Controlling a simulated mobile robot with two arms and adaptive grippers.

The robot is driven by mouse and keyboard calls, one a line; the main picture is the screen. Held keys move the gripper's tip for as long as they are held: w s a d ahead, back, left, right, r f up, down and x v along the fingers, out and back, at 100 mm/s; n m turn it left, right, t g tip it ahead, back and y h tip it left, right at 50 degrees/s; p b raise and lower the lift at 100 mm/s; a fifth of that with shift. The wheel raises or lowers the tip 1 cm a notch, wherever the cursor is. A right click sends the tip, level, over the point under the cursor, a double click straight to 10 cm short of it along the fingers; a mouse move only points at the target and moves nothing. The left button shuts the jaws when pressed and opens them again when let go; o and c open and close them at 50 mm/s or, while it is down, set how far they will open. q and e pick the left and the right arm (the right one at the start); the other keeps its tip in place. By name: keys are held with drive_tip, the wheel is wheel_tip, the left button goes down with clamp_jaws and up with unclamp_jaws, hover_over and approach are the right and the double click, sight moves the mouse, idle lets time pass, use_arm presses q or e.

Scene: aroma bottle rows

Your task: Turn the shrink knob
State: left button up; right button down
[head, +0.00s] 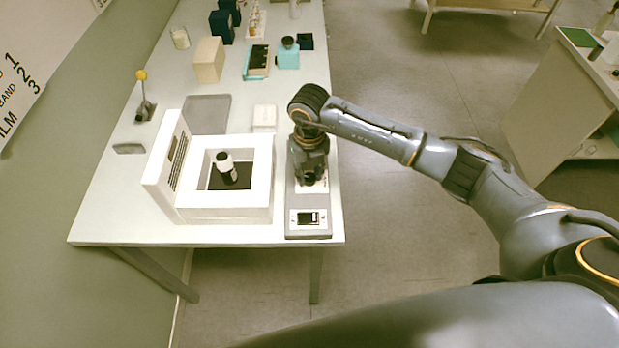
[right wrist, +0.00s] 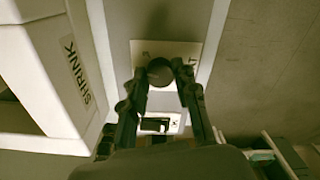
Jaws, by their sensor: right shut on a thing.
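The shrink knob (right wrist: 160,72) is a dark round knob on a pale plate in the right wrist view. The fingers of my right gripper (right wrist: 160,75) stand on either side of it and are shut on it. In the head view my right gripper (head: 312,178) points down over the grey control panel (head: 309,228) and hides most of the knob. The white shrink box (head: 225,213) stands left of the panel, and its SHRINK label shows in the right wrist view (right wrist: 76,68). A dark bottle with a white cap (head: 226,166) stands inside the box. My left gripper is not in view.
A small switch or display (head: 308,217) sits at the panel's near end. A white block (head: 264,117), a grey plate (head: 207,112) and a yellow-topped lever (head: 142,92) are behind the box. Bottles and boxes stand at the table's far end.

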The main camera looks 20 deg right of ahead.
sight(309, 177)
drive_tip(key=n+b, duration=0.5)
drive_tip(key=b, duration=0.1)
drive_tip(key=n+b, duration=0.5)
drive_tip(key=shift+f+n+b, duration=0.2)
drive_tip(key=shift+n+b, duration=0.1)
drive_tip(key=shift+b, duration=0.05)
drive_tip(key=shift+r+n+b, duration=0.2)
drive_tip(key=shift+n+b, duration=0.9)
drive_tip(key=c, duration=1)
unclamp_jaws()
drive_tip(key=shift+r, duration=0.1)
wheel_tip(309, 177, up, 12)
drive_tip(key=shift+f, duration=0.1)
